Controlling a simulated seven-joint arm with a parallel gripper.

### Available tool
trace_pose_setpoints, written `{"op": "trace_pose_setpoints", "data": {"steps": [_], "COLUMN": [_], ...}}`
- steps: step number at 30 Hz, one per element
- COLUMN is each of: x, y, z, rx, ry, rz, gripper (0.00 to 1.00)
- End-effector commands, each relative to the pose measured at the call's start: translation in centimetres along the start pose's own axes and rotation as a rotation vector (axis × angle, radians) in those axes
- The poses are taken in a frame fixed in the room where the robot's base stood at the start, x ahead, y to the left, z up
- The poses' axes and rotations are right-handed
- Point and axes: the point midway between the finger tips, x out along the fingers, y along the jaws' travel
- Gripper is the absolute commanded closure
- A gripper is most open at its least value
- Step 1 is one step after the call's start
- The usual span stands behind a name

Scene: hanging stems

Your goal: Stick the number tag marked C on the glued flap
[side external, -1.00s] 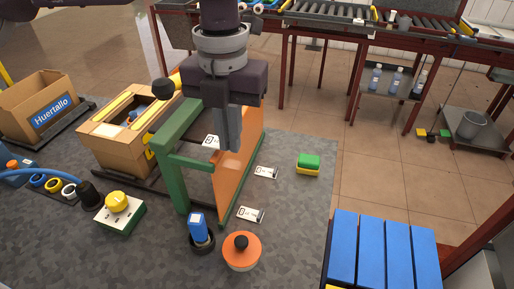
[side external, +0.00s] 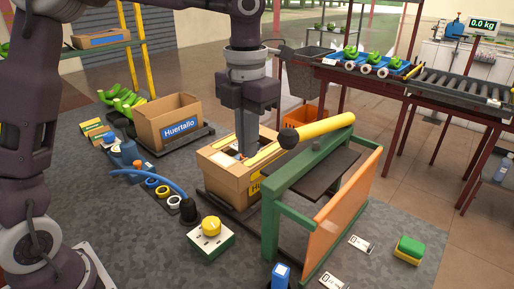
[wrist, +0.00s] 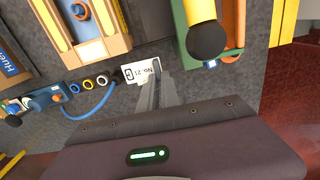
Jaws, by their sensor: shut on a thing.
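My gripper (side external: 243,152) is shut on a white number tag, with its fingers pointing down over the open carton. In the wrist view the tag (wrist: 137,72) sticks out to the left of the fingertips (wrist: 157,75). It reads "No. 21" with a large letter that looks like C or G; I cannot tell which. The open brown carton (side external: 228,187) has flaps with yellow strips, and one strip (side external: 265,157) shows right of my fingers. The tag looks apart from the flaps, but the gap is unclear.
A green stand (side external: 269,225) with an orange panel (side external: 341,205) and a yellow black-ended roller (side external: 325,130) is close on the right. Two tags (side external: 361,244) (side external: 334,282) lie on the grey mat. A Huertallo box (side external: 168,122) stands at the left.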

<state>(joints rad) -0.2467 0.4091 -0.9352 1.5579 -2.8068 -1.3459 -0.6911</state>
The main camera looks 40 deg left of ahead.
Motion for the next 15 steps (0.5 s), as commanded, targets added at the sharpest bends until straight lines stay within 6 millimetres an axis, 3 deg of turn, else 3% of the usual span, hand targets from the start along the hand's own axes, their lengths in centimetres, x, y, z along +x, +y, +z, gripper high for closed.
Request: {"op": "trace_pose_setpoints", "data": {"steps": [9,12,15], "x": [3.3,3.7,4.1], "y": [10.6,12.5,13.1], "z": [3.9,4.1,4.2], "rx": [-0.037,-0.036,-0.033], "ry": [0.0,0.001,0.0], "rz": [-0.001,-0.001,0.0], "gripper": [1.0,1.0,1.0]}}
